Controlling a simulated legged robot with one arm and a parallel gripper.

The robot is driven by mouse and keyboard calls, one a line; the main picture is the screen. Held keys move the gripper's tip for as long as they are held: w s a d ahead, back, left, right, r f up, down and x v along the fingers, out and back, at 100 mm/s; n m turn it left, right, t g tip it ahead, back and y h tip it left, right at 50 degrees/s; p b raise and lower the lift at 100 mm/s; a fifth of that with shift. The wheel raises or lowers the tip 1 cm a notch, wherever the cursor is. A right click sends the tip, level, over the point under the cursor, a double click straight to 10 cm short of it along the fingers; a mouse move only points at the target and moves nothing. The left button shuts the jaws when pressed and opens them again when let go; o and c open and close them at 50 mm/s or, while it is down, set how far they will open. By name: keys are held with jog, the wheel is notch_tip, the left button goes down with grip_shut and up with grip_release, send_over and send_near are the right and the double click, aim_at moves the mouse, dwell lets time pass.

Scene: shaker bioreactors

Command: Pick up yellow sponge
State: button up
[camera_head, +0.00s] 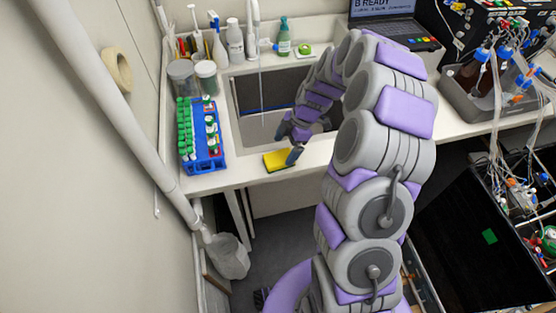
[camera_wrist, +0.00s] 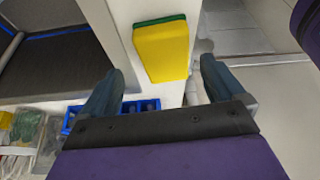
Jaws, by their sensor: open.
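The yellow sponge (camera_head: 279,160) with a green layer lies on the white counter's front strip, between the sink and the front edge. It also shows in the wrist view (camera_wrist: 161,50), at the top middle, ahead of my fingers. My gripper (camera_head: 294,146) is right at the sponge's right side in the head view, and part of the sponge may be hidden behind it. In the wrist view my gripper (camera_wrist: 160,88) is open, with its two fingers spread to either side and a little below the sponge. Nothing is held between them.
The sink (camera_head: 262,105) lies just behind the sponge. A blue rack (camera_head: 208,160) with several green-capped tubes stands to the left on the counter. Bottles (camera_head: 235,42) stand along the back. A laptop (camera_head: 392,25) and a grey tray (camera_head: 470,100) are to the right.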

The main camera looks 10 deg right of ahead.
aim_at(281, 157)
jog(key=x, duration=0.3)
jog(key=shift+s+f+b, duration=0.35)
jog(key=shift+b, duration=0.05)
jog(key=shift+a+f, duration=0.2)
jog(key=shift+f, duration=0.1)
jog(key=shift+a, duration=0.25)
jog(key=c, duration=1)
